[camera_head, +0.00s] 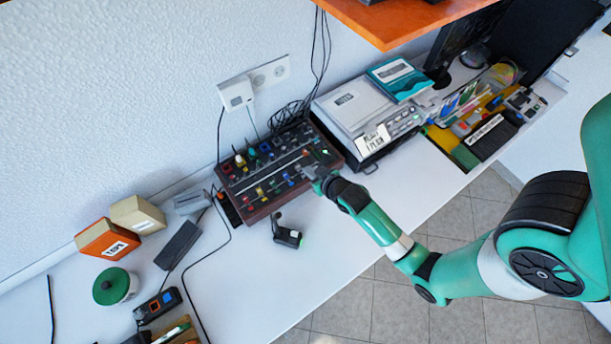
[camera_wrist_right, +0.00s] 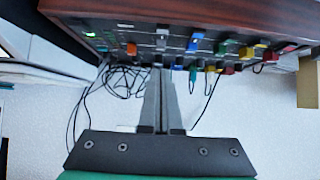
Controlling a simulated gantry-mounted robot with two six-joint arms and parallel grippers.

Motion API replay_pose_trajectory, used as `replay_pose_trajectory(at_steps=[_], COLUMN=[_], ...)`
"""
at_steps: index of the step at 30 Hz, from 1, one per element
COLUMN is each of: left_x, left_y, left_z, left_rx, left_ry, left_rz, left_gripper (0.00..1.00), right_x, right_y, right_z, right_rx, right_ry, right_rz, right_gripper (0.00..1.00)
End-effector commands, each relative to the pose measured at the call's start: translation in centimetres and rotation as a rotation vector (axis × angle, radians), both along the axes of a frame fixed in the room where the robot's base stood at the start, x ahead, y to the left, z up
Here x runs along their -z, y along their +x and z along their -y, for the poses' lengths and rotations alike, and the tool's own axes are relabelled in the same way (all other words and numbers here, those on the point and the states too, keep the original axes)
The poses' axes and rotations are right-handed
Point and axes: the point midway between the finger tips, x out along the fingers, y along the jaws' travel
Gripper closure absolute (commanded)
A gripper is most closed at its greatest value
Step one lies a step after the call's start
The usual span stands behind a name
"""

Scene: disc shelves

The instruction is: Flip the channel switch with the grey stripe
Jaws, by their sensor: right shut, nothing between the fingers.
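The channel switches sit on a dark control panel with a wooden frame (camera_head: 262,206), which stands against the wall on the white desk. The panel also fills the top of the right wrist view (camera_wrist_right: 280,20). There, a grey-topped switch (camera_wrist_right: 162,37) stands just beyond the tips of my right gripper (camera_wrist_right: 160,72). An orange piece (camera_wrist_right: 131,49) is to its left and a blue one (camera_wrist_right: 193,46) to its right. I cannot tell whether the grey one touches the fingers. In the head view my right gripper (camera_head: 321,181) is at the panel's right front corner, shut and empty. My left gripper is out of view.
A white device (camera_head: 352,103) stands right of the panel. A small black object (camera_head: 287,235) lies in front of it. Boxes (camera_head: 108,240) and a green-lidded tub (camera_head: 112,287) are at the left. An orange shelf (camera_head: 400,18) hangs above. Loose cables lie behind the panel.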

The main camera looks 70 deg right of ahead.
Motion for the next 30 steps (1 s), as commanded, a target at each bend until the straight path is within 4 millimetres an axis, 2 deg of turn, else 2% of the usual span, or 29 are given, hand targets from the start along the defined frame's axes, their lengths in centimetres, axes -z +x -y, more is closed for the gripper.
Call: replay_pose_trajectory(at_steps=[3,6,9,30], left_x=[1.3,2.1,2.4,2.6], left_y=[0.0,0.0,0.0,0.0], left_z=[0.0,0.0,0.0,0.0], left_rx=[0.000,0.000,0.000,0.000], left_ry=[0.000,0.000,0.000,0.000], left_rz=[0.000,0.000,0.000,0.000], left_gripper=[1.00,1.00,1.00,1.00], right_x=[2.0,3.8,4.7,5.7], right_y=[1.6,1.6,1.7,2.0], right_z=[1.1,1.1,1.2,1.4], right_rx=[0.001,-0.001,-0.001,0.000], right_ry=[0.000,0.000,0.000,0.001], right_rz=[-0.001,-0.002,-0.001,-0.001], right_gripper=[1.00,1.00,1.00,1.00])
